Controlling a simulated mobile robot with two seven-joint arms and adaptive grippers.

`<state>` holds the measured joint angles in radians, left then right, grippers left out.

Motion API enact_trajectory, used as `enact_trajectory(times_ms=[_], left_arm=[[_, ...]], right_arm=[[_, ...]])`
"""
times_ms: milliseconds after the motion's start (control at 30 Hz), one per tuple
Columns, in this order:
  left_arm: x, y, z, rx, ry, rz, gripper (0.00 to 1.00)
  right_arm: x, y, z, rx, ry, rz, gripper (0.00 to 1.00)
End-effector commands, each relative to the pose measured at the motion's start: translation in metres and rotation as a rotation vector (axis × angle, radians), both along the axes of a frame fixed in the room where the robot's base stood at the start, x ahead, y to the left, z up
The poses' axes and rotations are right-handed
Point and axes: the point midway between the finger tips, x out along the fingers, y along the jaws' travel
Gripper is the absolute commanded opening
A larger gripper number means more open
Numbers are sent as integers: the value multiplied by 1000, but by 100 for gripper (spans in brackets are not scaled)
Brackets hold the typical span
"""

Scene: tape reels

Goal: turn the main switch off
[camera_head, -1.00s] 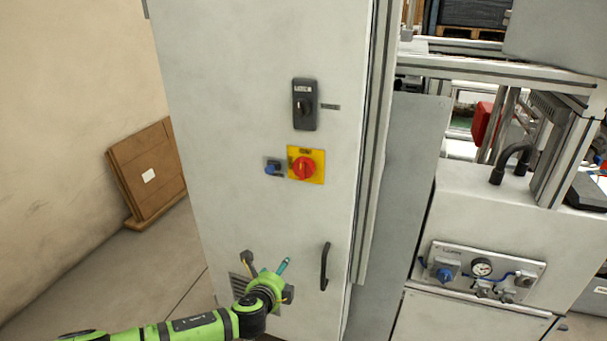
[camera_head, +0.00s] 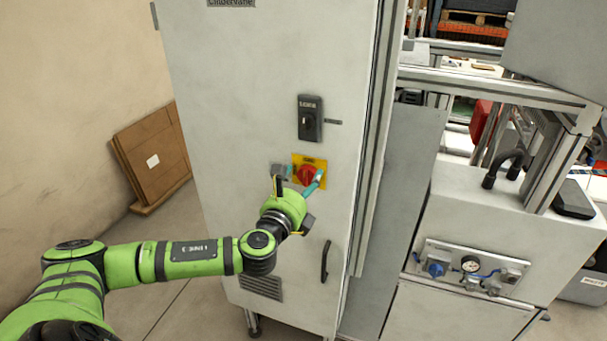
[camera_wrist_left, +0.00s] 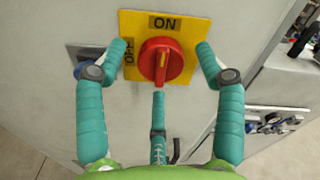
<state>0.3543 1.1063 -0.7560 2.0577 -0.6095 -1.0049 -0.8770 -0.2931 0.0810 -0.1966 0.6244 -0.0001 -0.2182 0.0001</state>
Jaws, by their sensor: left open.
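The main switch is a red rotary knob (camera_head: 307,174) on a yellow plate (camera_head: 309,160), on the front of the grey cabinet (camera_head: 270,60). In the left wrist view the knob (camera_wrist_left: 160,62) stands upright, its yellow mark pointing at ON above; OFF is at the plate's left. My left gripper (camera_head: 298,184) is at the switch, and its arm partly covers the plate's lower side. In the left wrist view its teal fingers (camera_wrist_left: 161,58) are open, one each side of the knob and one below, apart from it. My right gripper is not in view.
A dark switch unit (camera_head: 310,118) sits above the plate. A small blue knob on a grey mount (camera_wrist_left: 84,68) lies close to the left finger. A black door handle (camera_head: 325,262) is below. A panel with a gauge (camera_head: 470,264) is at right.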

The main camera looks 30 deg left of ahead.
Motion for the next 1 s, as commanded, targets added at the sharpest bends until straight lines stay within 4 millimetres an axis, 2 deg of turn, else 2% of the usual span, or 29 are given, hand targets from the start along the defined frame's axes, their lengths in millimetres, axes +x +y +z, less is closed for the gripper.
enact_trajectory(times_ms=[133, 400, 467, 500, 533, 567, 1000], left_arm=[[8, 1, 0, -1, 1, -1, 70], [9, 2, -1, 0, 0, -1, 70], [9, 2, -1, 0, 0, -1, 46], [9, 2, -1, 0, 1, -1, 30], [9, 2, -1, 0, 0, -1, 18], [9, 2, -1, 0, 1, -1, 14], [9, 2, -1, -53, -14, 0, 13]], right_arm=[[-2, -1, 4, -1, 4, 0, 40], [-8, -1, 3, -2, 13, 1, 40], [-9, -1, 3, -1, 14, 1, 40], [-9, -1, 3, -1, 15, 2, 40], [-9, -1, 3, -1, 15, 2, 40], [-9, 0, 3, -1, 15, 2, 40], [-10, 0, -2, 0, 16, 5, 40]])
